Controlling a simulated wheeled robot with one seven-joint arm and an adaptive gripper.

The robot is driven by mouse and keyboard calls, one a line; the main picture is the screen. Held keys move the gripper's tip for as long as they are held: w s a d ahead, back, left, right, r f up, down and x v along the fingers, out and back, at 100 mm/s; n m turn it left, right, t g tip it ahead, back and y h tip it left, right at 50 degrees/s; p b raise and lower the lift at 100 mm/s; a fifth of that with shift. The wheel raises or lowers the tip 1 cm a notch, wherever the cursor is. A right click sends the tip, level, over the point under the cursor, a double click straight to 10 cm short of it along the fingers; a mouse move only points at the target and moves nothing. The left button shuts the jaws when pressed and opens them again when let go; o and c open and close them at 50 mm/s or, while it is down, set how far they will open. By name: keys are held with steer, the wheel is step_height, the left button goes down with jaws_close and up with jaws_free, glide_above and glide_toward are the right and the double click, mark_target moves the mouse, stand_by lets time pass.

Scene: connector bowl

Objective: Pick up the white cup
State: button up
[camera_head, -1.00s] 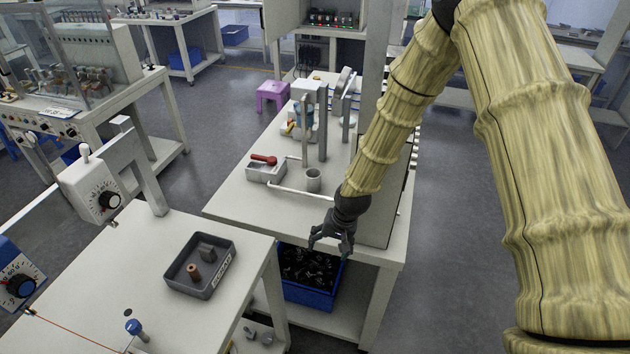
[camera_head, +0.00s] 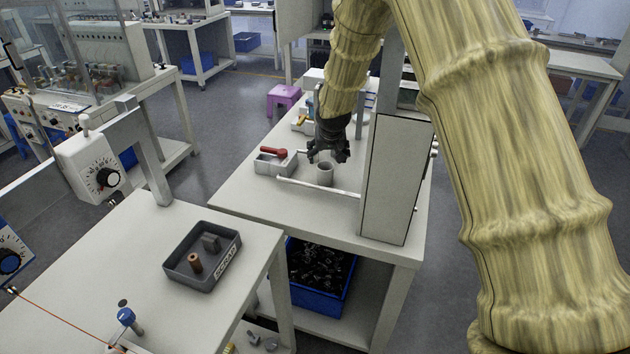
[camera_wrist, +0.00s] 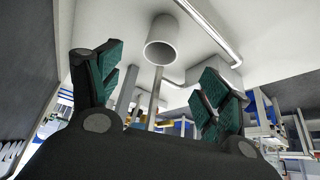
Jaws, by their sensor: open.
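The white cup (camera_head: 325,174) stands upright on the far white table, just behind a light rail; it looks pale grey. My gripper (camera_head: 327,160) is just above the cup in the head view, and its fingers are apart. In the wrist view the cup (camera_wrist: 162,42) shows its round rim, above and between the two green-padded fingers of my gripper (camera_wrist: 157,85). The fingers do not appear to touch the cup, and nothing is held.
The light rail (camera_head: 318,186) runs in front, and a tall grey cabinet (camera_head: 392,180) stands to the right. A blue bin (camera_head: 318,300) sits below. A scrap tray (camera_head: 172,275) lies on the near table.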

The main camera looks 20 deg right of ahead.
steer(key=p, duration=0.2)
glide_toward(325, 167)
steer(key=shift+s+a+f, duration=0.15)
steer(key=shift+f, duration=0.95)
steer(key=shift+p+x, duration=0.75)
steer(key=shift+x, duration=0.35)
steer(key=shift+p+x, duration=0.6)
steer(key=shift+x, duration=0.95)
steer(key=shift+r, duration=0.1)
steer(key=c, duration=1)
